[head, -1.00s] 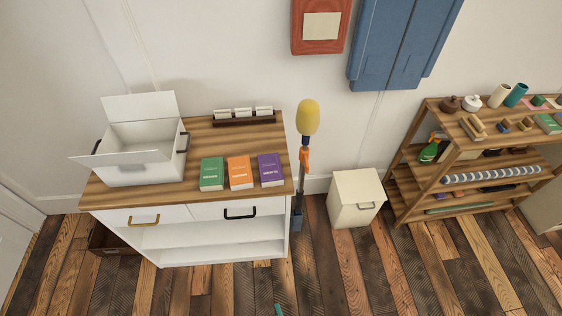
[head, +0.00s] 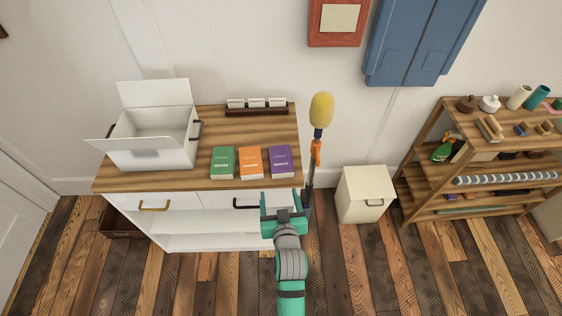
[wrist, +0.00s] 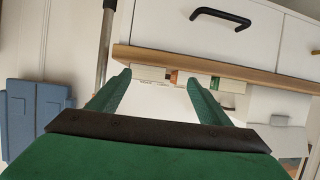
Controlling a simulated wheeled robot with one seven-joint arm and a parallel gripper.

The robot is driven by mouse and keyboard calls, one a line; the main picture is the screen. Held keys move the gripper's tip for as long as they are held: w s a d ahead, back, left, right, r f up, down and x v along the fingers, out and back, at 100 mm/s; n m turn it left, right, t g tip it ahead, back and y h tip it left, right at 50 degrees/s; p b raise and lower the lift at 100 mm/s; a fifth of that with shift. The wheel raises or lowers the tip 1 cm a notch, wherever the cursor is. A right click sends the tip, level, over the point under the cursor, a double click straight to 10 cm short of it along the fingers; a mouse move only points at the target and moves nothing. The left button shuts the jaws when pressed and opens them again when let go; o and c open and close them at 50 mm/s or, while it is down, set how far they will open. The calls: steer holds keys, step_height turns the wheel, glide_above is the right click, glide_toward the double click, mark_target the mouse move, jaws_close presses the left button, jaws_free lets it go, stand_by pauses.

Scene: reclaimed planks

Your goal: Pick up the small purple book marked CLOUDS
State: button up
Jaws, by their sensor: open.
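The small purple book (head: 280,161) lies on the wooden top of the white cabinet (head: 200,182), at the right end of a row of three books. Its white lettering is too small to read for certain. The orange book (head: 251,162) is beside it and the green book (head: 223,162) is at the left of the row. My green gripper (head: 284,196) is open and empty, in front of the cabinet's edge, below and apart from the purple book. In the wrist view my open gripper (wrist: 160,85) faces the cabinet front, with book edges partly showing past the wooden edge.
An open white box (head: 150,150) stands left on the cabinet, and a dark rack (head: 257,109) with white pieces stands at the back. A yellow-headed duster (head: 321,110) stands right of the cabinet. A cream bin (head: 364,195) and a wooden shelf (head: 480,180) are further right.

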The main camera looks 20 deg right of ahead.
glide_toward(282, 163)
steer(key=w, duration=0.1)
steer(key=x, duration=1.1)
steer(key=shift+d+f, duration=0.1)
steer(key=shift+f, duration=0.15)
steer(key=c, duration=0.9)
